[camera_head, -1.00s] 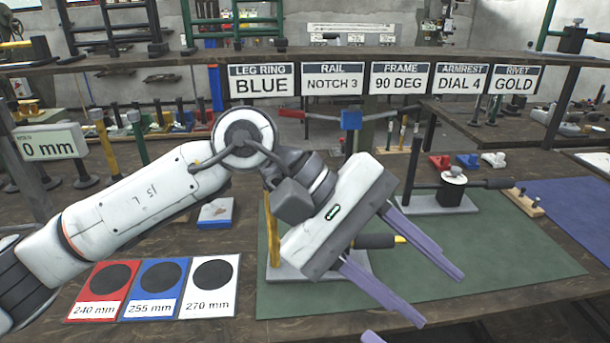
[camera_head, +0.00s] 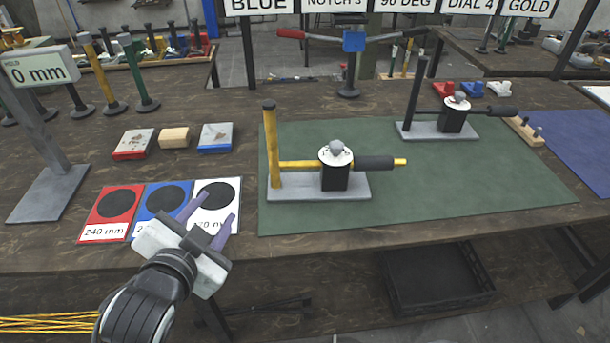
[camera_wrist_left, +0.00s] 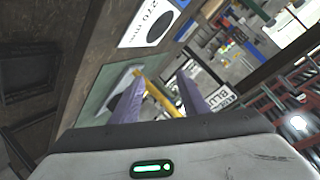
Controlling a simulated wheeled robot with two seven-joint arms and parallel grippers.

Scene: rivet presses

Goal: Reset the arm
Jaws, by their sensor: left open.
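My left gripper (camera_head: 208,212) is open and empty. In the head view it is at the table's front edge, with its purple fingers overlapping the white 270 mm card (camera_head: 228,188). In the left wrist view its two fingers (camera_wrist_left: 155,98) point toward the table with nothing between them. My right gripper is not in view.
A yellow-post fixture with a black block (camera_head: 334,178) stands on the green mat (camera_head: 420,205); a black-post one (camera_head: 453,118) stands behind it. Red (camera_head: 112,202) and blue (camera_head: 150,190) cards lie left of the white one. A black crate (camera_head: 435,275) is below the table.

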